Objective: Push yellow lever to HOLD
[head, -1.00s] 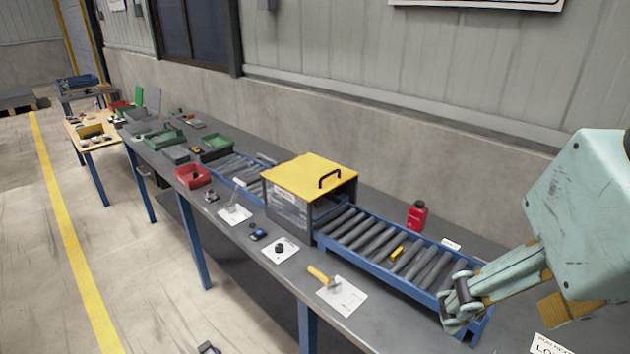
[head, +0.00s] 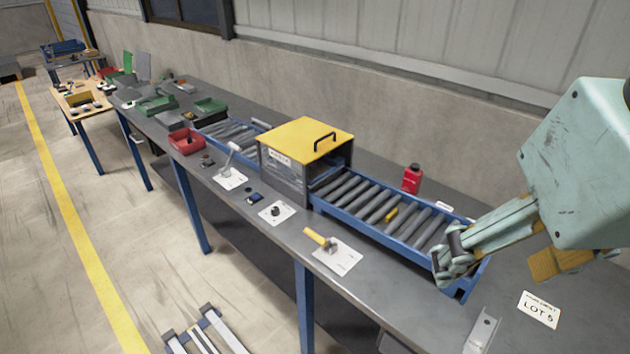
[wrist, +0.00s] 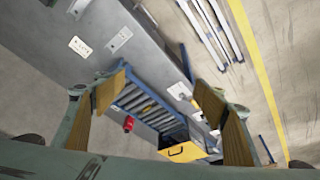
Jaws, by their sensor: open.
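The yellow lever (head: 318,238) has a yellow handle on a white plate (head: 340,262) near the front edge of the bench. The handle leans up and to the left in the head view. The print on the plate is too small to read. My gripper (head: 450,266) is at the right, above the right end of the roller conveyor, well apart from the lever. In the wrist view my gripper (wrist: 165,105) is open and empty, its two tan finger pads wide apart. The yellow lever (wrist: 196,103) shows small in that view, between the pads.
A blue roller conveyor (head: 330,206) runs through a yellow-topped box (head: 308,135). A red bottle (head: 412,178) stands behind it. A second lever (head: 233,165) and a black knob (head: 276,211) sit left along the front edge. A LOT 5 card (head: 540,309) lies at right.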

